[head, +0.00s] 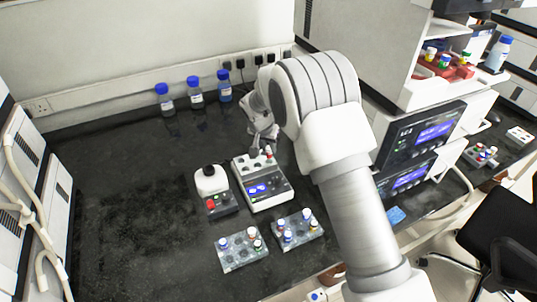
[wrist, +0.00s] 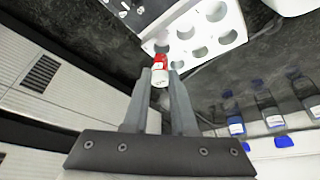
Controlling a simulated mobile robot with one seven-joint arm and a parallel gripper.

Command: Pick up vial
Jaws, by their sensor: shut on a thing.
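A small vial (wrist: 160,76) with a white body and red cap sits between the fingertips of my gripper (wrist: 160,79) in the wrist view. The fingers are shut on it. In the head view my gripper (head: 260,150) is at the back end of a white device with a holed block (head: 250,166), and a red-capped vial (head: 268,151) shows beside the fingers. The holed block (wrist: 217,41) also shows just beyond the vial in the wrist view. I cannot tell whether the vial's base is inside a hole or clear of it.
A small mixer (head: 211,182) stands left of the device. Two racks with capped vials, a left one (head: 230,262) and a right one (head: 313,233), lie in front. Blue-capped bottles (head: 195,91) stand along the wall. The counter's left side is clear.

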